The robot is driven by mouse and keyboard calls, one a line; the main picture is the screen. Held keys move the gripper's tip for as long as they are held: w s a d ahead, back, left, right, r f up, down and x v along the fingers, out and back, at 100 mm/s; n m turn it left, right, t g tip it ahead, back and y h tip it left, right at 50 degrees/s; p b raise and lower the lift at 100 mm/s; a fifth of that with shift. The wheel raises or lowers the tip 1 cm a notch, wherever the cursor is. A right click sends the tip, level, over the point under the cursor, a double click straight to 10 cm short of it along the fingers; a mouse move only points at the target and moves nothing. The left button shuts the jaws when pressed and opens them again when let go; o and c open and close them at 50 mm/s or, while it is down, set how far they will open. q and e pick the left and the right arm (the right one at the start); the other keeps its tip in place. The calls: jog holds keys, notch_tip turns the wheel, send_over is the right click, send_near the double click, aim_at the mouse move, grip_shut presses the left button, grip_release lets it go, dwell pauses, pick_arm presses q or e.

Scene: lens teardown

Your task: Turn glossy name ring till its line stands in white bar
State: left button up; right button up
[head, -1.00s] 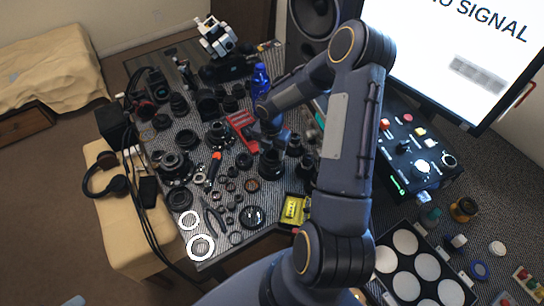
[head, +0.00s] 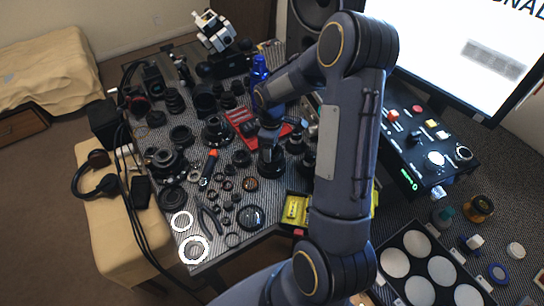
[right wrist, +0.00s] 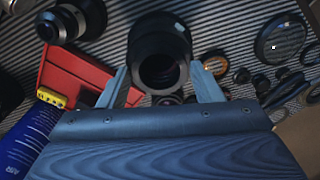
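A black lens barrel (head: 271,162) stands upright on the striped mat, under my right gripper (head: 270,136). In the right wrist view the barrel (right wrist: 160,45) shows its dark round opening, with my right gripper's two fingers (right wrist: 161,78) on either side of its near end. The fingers stand apart by about the barrel's width; whether they touch it I cannot tell. I cannot make out the glossy name ring's line or a white bar on the barrel. My left gripper is not in view.
Several lens parts and loose rings crowd the mat around the barrel. A red tray (head: 243,127) lies close behind it, and a yellow box (head: 296,209) in front. A blue bottle (head: 259,70) stands at the back. A black control box (head: 425,150) is at right.

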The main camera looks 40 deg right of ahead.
jog(key=o, duration=0.4)
jog(key=shift+c, duration=0.2)
jog(key=shift+r, duration=0.1)
notch_tip(320, 180, up, 8)
jog(key=s+a+r+m+t+y, duration=0.2)
jog(key=s+a+r+m, duration=0.2)
jog(key=s+a, duration=0.4)
jog(key=s+a+r+m+t+y, duration=0.1)
jog(key=s+a+r+m+t, duration=0.2)
jog(key=s, duration=0.9)
jog(key=a+r+m, duration=0.1)
jog(key=a+r, duration=0.2)
jog(key=a, duration=0.2)
jog(key=shift+m+t+y, duration=0.3)
jog(key=shift+m+y, duration=0.1)
